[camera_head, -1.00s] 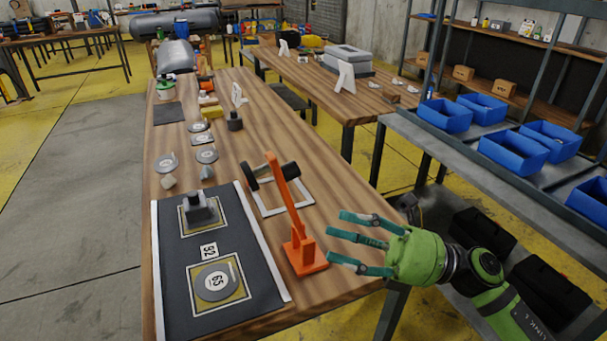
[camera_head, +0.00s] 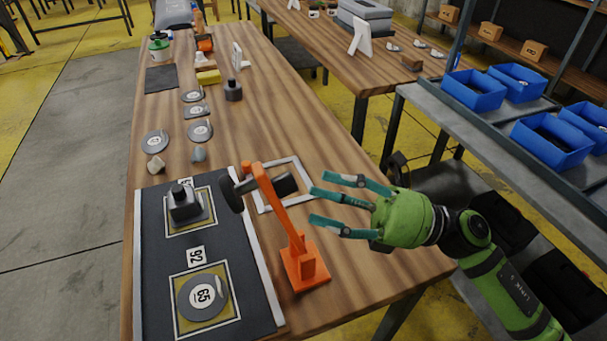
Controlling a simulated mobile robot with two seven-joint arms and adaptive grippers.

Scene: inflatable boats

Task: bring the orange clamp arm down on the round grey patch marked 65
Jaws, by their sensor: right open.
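The orange clamp arm (camera_head: 275,207) stands raised from its orange base (camera_head: 306,270) on the wooden table, right of the dark mat. A dark cylindrical head or handle crosses its top end. The round grey patch marked 65 (camera_head: 203,297) lies flat on a tan square at the mat's near end, left of the base, with nothing on it. My right gripper (camera_head: 325,203) is open and empty, right of the clamp arm, its teal fingers pointing left toward it with a small gap visible. My left gripper is not in view.
A grey weight with a knob (camera_head: 184,205) sits on the far square of the dark mat (camera_head: 151,260). A white square frame (camera_head: 305,182) lies behind the clamp. Loose grey discs (camera_head: 156,141) lie farther back. Blue bins (camera_head: 474,90) stand on the shelf at right.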

